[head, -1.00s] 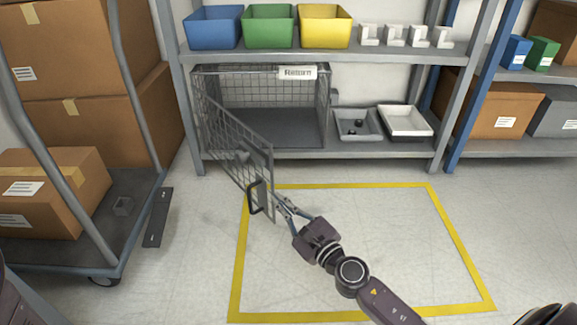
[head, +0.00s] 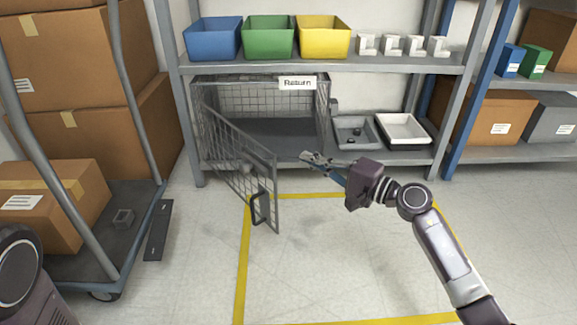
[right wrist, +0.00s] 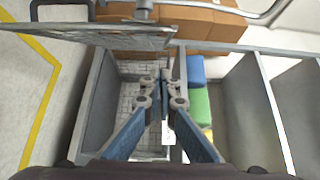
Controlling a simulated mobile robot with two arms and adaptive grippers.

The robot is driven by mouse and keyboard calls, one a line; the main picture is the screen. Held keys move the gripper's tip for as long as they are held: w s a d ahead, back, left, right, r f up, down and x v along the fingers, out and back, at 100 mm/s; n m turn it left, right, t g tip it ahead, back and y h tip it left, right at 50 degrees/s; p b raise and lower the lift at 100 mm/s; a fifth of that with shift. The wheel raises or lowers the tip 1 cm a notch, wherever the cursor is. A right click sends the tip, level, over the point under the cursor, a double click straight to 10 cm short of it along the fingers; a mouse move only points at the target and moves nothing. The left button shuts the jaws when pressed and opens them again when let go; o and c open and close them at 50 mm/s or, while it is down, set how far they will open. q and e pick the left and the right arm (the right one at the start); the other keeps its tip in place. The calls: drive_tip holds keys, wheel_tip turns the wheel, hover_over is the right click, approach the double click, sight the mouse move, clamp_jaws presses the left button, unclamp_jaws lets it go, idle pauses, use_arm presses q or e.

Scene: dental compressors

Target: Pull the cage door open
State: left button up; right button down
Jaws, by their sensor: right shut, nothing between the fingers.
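The wire cage (head: 268,86), labelled "Return", stands on the lower shelf. Its mesh door (head: 228,145) is hinged at the left and stands swung out over the floor. The dark handle (head: 259,207) is near the door's free edge. My right gripper (head: 308,157) is shut and empty, to the right of the door's free edge and apart from the handle, in front of the cage's lower front edge. In the right wrist view, the fingers of my right gripper (right wrist: 163,78) meet in front of the cage's inside, with the door (right wrist: 100,37) at upper left. My left gripper is not in view.
Two shallow trays, one grey (head: 357,133) and one white (head: 403,130), stand right of the cage. Coloured bins (head: 268,40) sit on the shelf above. A cart with boxes (head: 50,192) stands at left. Floor inside the yellow outline (head: 241,270) is clear.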

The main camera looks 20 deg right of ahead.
drive_tip(key=a, duration=0.1)
drive_tip(key=a+b, duration=0.1)
drive_tip(key=a, duration=0.1)
drive_tip(key=w+a, duration=0.1)
drive_tip(key=a, duration=0.1)
drive_tip(key=shift+a, duration=0.25)
